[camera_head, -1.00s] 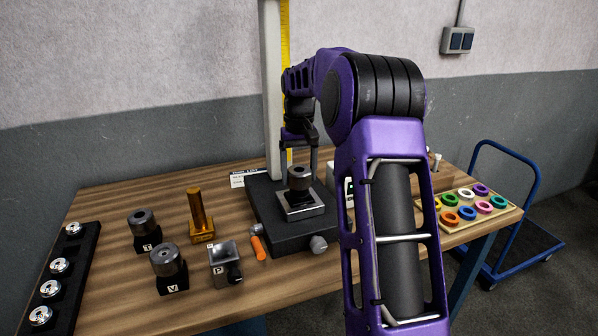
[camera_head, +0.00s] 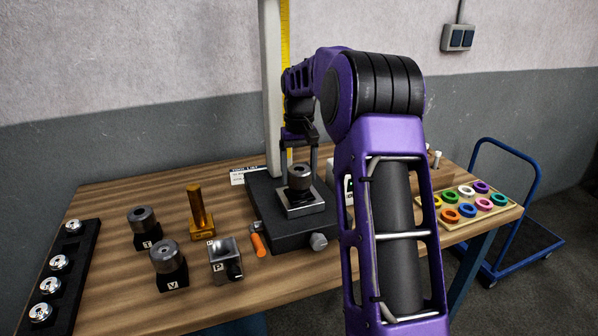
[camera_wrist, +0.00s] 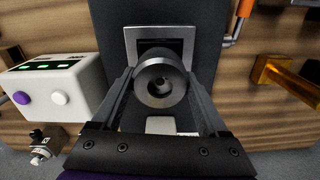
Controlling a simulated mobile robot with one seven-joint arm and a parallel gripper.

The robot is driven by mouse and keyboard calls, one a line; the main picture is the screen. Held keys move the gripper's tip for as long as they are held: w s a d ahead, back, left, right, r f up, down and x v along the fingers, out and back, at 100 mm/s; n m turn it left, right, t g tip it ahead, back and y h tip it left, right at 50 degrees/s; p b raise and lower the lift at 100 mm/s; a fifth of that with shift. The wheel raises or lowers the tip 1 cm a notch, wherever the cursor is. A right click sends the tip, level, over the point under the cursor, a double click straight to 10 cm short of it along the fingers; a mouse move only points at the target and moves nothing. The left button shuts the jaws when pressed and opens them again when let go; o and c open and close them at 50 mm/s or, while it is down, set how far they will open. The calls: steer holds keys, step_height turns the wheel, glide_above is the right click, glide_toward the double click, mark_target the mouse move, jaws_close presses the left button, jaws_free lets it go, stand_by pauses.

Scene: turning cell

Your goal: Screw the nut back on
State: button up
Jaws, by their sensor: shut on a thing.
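A dark steel round piece with a bored hole, which looks like the nut (camera_head: 300,172), is at the grey square block (camera_head: 303,205) on the black stand base (camera_head: 265,215). In the wrist view the nut (camera_wrist: 150,72) shows its ring face and dark hole, and the square block (camera_wrist: 160,33) shows as a frame behind it. My gripper (camera_wrist: 161,95) is shut on the nut, one finger on each side. My gripper also shows in the head view (camera_head: 299,160), above the square block. The contact between nut and block is not clear.
Blocks marked T (camera_head: 146,240), V (camera_head: 171,280) and P (camera_head: 217,268) stand left, with a brass post (camera_head: 198,210) and an orange-handled tool (camera_head: 258,244). A black rail (camera_head: 75,280) holds silver pieces. A ring tray (camera_head: 445,226) is right. The stand column (camera_head: 270,90) rises behind.

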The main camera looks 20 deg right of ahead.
steer(key=shift+f, duration=0.2)
steer(key=o, duration=1.4)
steer(key=shift+r, duration=0.1)
step_height(320, 180, up, 12)
steer(key=p, duration=0.1)
steer(key=shift+p, duration=0.4)
